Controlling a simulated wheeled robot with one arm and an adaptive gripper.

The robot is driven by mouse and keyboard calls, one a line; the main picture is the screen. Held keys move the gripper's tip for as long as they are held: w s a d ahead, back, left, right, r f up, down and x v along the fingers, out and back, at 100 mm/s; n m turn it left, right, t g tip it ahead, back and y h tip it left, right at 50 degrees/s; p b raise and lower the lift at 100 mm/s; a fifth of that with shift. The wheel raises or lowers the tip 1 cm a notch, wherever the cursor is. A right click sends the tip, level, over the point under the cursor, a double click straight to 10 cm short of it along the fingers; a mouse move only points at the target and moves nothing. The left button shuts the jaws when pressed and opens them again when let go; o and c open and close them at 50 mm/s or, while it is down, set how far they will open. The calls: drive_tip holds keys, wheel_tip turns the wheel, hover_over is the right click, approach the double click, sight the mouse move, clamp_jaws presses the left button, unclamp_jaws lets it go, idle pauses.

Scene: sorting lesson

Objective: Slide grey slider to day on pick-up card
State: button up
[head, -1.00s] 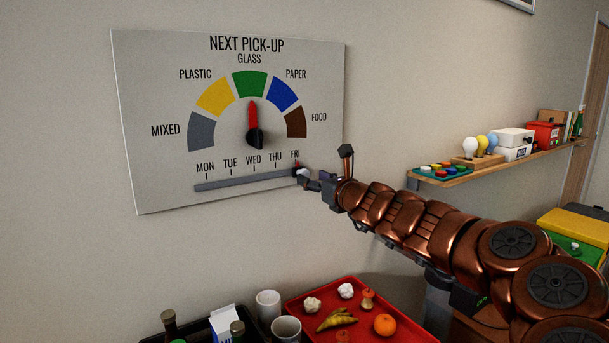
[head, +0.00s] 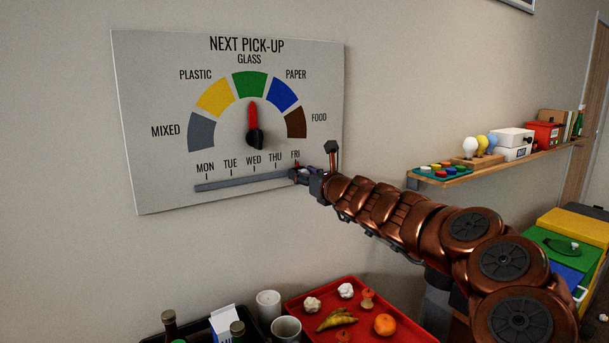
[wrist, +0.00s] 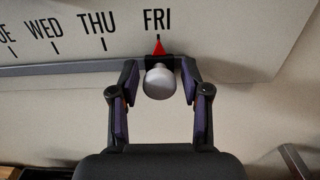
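The pick-up card (head: 160,110) is on the wall, with a slider track (head: 235,183) under the day labels. In the wrist view, the slider's light grey round knob (wrist: 159,84) stands under FRI, its red pointer (wrist: 159,48) at that mark. My gripper (wrist: 159,73) is open around the knob, one finger on each side, with a gap visible on both sides. In the head view, my gripper (head: 298,175) is at the track's right end and mostly hides the knob.
The card's dial pointer (head: 253,125) stands above the track and points at GLASS. A shelf (head: 470,177) with several items is to the right. A red tray (head: 405,328) with food lies below. The track left of my gripper is clear.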

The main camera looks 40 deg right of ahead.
clamp_jaws()
drive_tip(key=shift+a, duration=0.15)
idle(0.4)
